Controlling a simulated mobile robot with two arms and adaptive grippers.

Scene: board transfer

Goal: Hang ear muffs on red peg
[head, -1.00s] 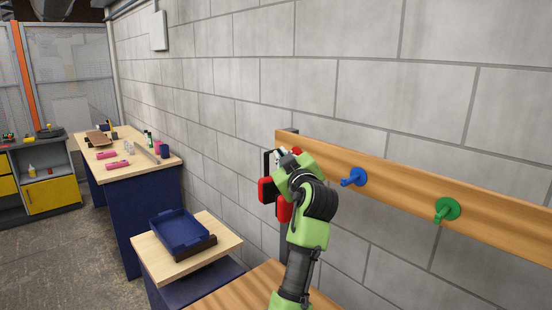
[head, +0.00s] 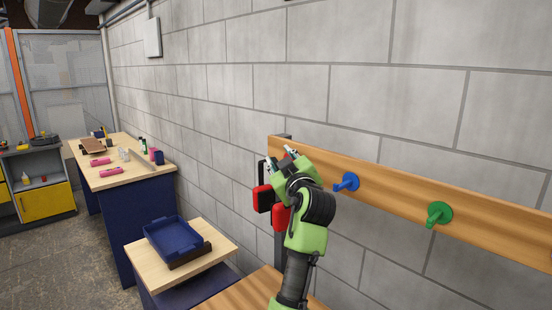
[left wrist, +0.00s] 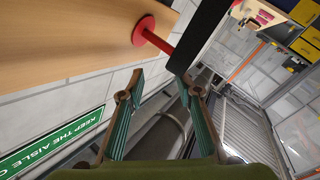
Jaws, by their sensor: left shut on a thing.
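The ear muffs have red cups (head: 262,198) and a black band, and hang at the left end of the wooden rail in the head view. In the left wrist view the black band (left wrist: 204,30) is close up at the top. The red peg (left wrist: 158,42) sticks out from the rail there, its free end meeting or overlapping the band. I cannot tell whether the band rests on it. My left gripper (head: 290,152) is shut on the ear muffs; in the wrist view the band meets the right fingertip. The gripper hides the red peg in the head view. My right gripper is out of view.
The wooden rail (head: 400,197) on the block wall also carries a blue peg (head: 346,182) and a green peg (head: 438,214). Below left, a small table holds a blue tray (head: 175,240). A workbench (head: 125,178) with small items stands farther back.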

